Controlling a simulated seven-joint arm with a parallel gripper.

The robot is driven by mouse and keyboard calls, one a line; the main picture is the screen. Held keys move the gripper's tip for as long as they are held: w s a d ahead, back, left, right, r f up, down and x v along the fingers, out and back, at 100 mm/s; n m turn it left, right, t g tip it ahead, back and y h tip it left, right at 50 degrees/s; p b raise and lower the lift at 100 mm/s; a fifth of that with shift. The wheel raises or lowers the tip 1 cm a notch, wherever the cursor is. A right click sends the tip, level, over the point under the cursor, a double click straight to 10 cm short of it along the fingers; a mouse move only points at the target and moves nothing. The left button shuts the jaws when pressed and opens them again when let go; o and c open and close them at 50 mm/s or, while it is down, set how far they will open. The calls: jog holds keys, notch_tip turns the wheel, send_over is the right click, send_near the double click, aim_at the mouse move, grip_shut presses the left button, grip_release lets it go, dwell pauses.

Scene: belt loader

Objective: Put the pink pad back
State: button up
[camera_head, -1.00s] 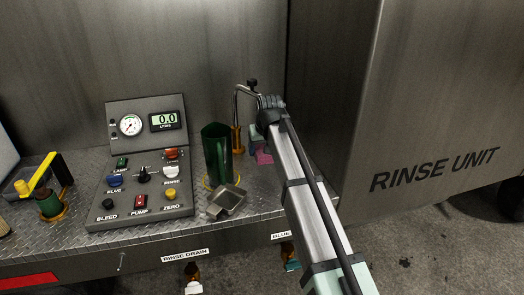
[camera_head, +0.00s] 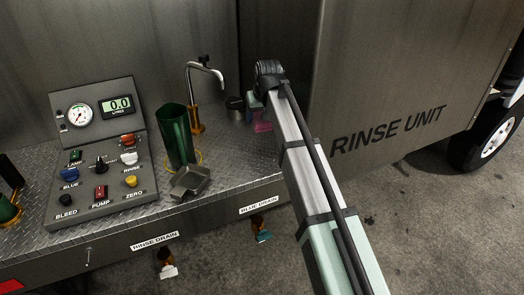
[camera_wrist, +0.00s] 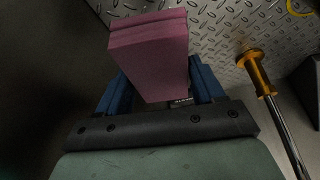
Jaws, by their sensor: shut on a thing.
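The pink pad (camera_wrist: 150,58) is a thick block held between the blue fingers of my gripper (camera_wrist: 160,72) in the wrist view. It stands out beyond the fingers over the diamond-plate deck. In the head view the pad (camera_head: 263,122) shows small below my gripper (camera_head: 257,108), near the deck's right end, to the right of the tap. My arm hides part of the gripper there. I cannot tell whether the pad touches the deck. No place marked for the pad is clear to see.
A dark round tin (camera_head: 236,112) stands just left of the pad. The Rinse Unit wall (camera_head: 410,80) rises at the right.

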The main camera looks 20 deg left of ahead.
aim_at(262, 148)
jog(key=shift+s+d+r+n, duration=0.15)
jog(key=shift+s+d, duration=0.15)
jog(key=shift+d, duration=0.25)
jog(key=shift+s+d+f+n, duration=0.15)
jog(key=shift+s+d, duration=0.15)
jog(key=shift+d, duration=0.25)
jog(key=shift+s+a+f+n+g, duration=0.1)
jog(key=shift+s+n+g, duration=0.2)
jog(key=shift+n, duration=0.2)
jog(key=shift+f, duration=4.9)
jog(key=shift+f, duration=0.1)
jog(key=o, duration=1)
jog(key=v, duration=1.2)
